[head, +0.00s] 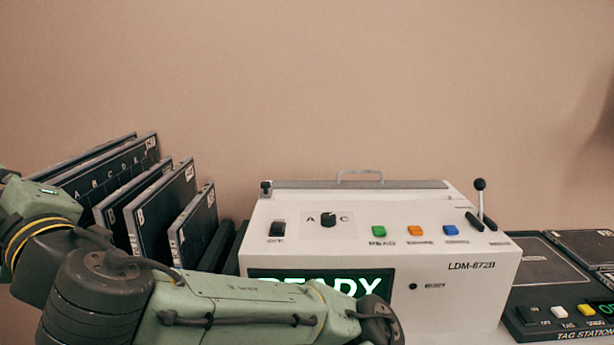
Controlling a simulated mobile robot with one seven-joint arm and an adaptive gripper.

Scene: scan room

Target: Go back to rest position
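My arm crosses the lower left of the head view, in front of the cassette rack and the left part of the machine. My gripper is not in view, so I cannot see whether it holds anything. The white machine marked LDM-872B (470,290) stands in the middle. Its green display (375,286) reads READY, partly covered by my arm. A lever with a black knob (480,186) stands upright at its right end.
Several dark cassette plates (155,215) lean in a row at the left, close behind my arm. The tag station (560,320) is at the lower right, with a dark plate (545,265) behind its buttons. The wall behind is bare.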

